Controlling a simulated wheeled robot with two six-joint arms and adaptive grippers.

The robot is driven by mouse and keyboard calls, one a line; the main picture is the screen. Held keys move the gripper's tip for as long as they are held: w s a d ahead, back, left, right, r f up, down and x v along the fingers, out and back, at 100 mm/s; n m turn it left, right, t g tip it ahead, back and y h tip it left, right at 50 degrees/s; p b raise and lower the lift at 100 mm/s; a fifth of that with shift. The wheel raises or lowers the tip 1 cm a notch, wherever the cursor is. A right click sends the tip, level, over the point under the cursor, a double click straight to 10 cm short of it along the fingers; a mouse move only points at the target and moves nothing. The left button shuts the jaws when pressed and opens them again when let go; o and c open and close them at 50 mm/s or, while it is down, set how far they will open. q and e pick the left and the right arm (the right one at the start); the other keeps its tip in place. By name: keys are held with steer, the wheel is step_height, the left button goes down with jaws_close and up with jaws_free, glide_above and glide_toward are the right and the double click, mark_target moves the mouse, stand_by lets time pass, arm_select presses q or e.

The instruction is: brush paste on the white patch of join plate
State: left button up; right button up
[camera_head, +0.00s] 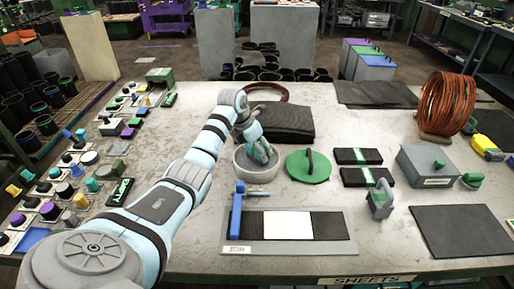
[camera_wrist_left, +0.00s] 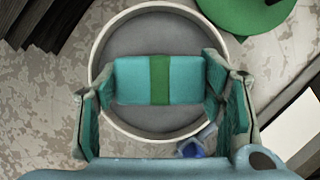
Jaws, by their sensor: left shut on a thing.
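The join plate (camera_head: 340,247) lies flat near the front of the table, labelled JOIN, with a white patch (camera_head: 288,226) between black strips. A blue lever-like bar (camera_head: 237,210) stands at its left end. A round grey pot (camera_head: 257,174) with a grey inside is behind the plate; its rim also shows in the wrist view (camera_wrist_left: 98,48). My left gripper (camera_head: 258,152) is over the pot, shut on a teal block with a green band, seemingly the brush (camera_wrist_left: 160,80). The brush's lower end is hidden, so I cannot tell whether it touches paste. My right gripper is out of view.
A green lid (camera_head: 308,166) with a dark handle lies right of the pot. A folded dark cloth (camera_head: 280,122) lies behind. Black packs with green bands (camera_head: 358,156), a grey box (camera_head: 428,166) and a copper coil (camera_head: 447,103) stand right. Small parts line the left side.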

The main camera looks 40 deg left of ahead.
arm_select(q)
step_height(320, 180, up, 7)
steer(key=p, duration=0.6)
steer(key=shift+f, duration=0.1)
